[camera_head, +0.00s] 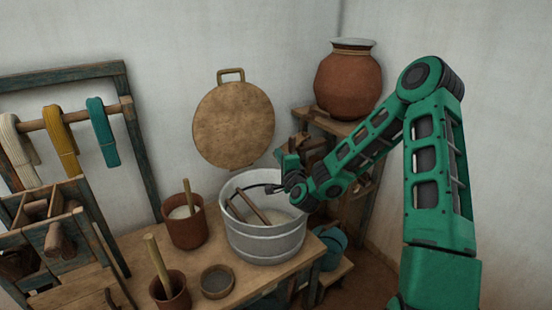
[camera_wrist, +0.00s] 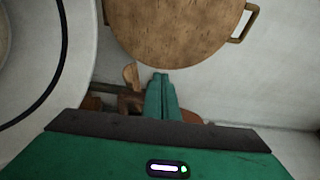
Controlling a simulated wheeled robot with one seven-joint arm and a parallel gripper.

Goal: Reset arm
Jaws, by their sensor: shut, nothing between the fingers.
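My gripper (camera_head: 287,152) is at the end of my green arm, over the right rim of the grey metal pot (camera_head: 265,243) in the head view. In the wrist view my gripper (camera_wrist: 162,82) shows its green fingers together, with nothing between them. They point towards the round wooden lid (camera_wrist: 175,28) at the wall. A thin black cable curves from my wrist over the pot's opening.
The round wooden lid (camera_head: 233,124) is at the back wall. A clay jar (camera_head: 347,84) stands on a wooden shelf to the right. The table (camera_head: 240,289) carries brown cups (camera_head: 187,230) and a small bowl (camera_head: 217,282). A loom frame (camera_head: 68,73) with hanging yarn is at left.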

